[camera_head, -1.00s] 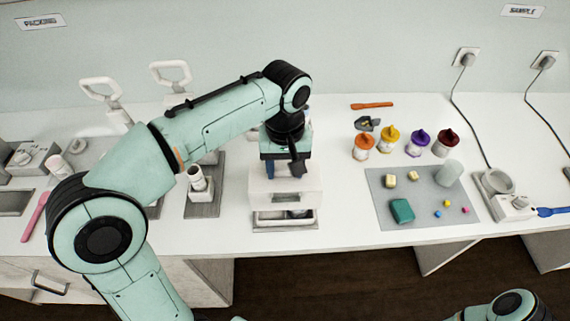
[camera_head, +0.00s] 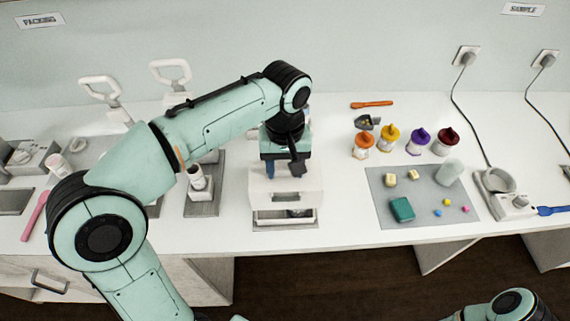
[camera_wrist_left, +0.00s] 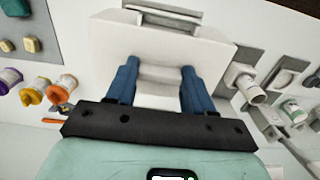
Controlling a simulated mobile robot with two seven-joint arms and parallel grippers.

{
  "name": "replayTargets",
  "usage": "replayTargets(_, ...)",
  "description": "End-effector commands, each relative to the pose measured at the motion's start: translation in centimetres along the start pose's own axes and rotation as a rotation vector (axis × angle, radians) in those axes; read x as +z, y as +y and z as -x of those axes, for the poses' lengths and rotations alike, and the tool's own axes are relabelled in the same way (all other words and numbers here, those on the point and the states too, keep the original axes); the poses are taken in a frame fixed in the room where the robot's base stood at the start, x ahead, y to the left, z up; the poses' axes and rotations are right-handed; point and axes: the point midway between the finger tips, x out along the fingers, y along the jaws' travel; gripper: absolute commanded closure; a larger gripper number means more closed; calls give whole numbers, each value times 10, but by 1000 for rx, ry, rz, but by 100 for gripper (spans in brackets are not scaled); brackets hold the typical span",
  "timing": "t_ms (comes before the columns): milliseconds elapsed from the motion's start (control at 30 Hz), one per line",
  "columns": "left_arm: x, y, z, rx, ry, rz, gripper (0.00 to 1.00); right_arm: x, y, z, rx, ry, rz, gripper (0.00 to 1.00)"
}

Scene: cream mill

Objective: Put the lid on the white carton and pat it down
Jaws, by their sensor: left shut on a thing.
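The white lid (camera_head: 287,188) is a broad, shallow white piece under my left gripper (camera_head: 284,170). In the left wrist view my left gripper (camera_wrist_left: 160,85) has its two blue fingers shut on a raised white part of the lid (camera_wrist_left: 160,45). The white carton (camera_head: 262,224) is below the lid, on a grey mat. A dark opening with a white rim shows at the carton's front, below the lid's near edge. The lid hides most of the carton, and I cannot tell whether they touch. My right gripper is outside the views.
A grey mat (camera_head: 425,208) to the right holds small blocks and a translucent cup. Several colored-lid jars (camera_head: 390,138) and a scoop (camera_head: 368,122) stand behind it. A white-and-black container (camera_head: 197,180) stands left of the carton. White handled presses (camera_head: 170,75) are behind my left arm.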

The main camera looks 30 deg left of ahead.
Motion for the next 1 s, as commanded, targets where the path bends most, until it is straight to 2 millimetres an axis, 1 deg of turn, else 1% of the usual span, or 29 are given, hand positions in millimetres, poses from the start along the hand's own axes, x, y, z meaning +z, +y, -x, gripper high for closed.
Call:
replayTargets(800, 0, 0, -26, -1, -1, 0, 93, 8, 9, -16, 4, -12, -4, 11)
replayTargets(1000, 0, 0, -29, -1, -1, 0, 93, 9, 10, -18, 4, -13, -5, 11)
